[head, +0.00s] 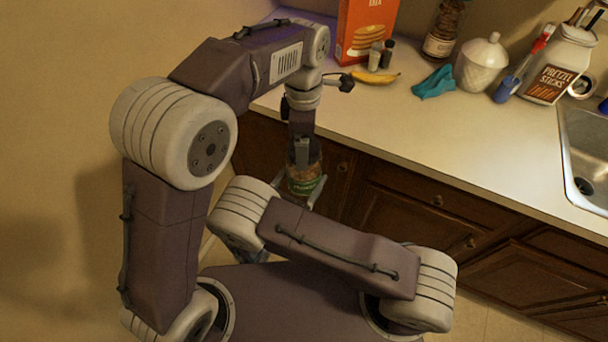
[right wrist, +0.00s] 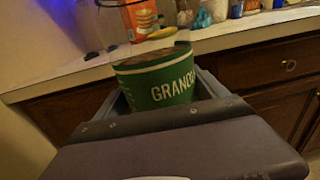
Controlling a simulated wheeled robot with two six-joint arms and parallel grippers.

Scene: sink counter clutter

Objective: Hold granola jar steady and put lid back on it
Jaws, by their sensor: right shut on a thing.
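The granola jar (right wrist: 160,84) has a green label with white "GRANOLA" lettering and brown contents. In the right wrist view it sits between the jaws of my right gripper (right wrist: 165,100), which is shut on it. In the head view the jar (head: 304,182) is held out in front of the cabinets, below the counter's edge. My left gripper (head: 302,152) points down right at the jar's top; its fingertips are too small and dark to read. I cannot make out a lid in either view.
The pale counter (head: 450,130) holds an orange pancake box (head: 366,28), small shakers (head: 380,55), a banana (head: 376,78), a teal cloth (head: 434,83), a white lidded jar (head: 482,65) and a pretzel jar (head: 556,65). A steel sink (head: 588,150) is at right. Brown cabinets (head: 410,195) lie below.

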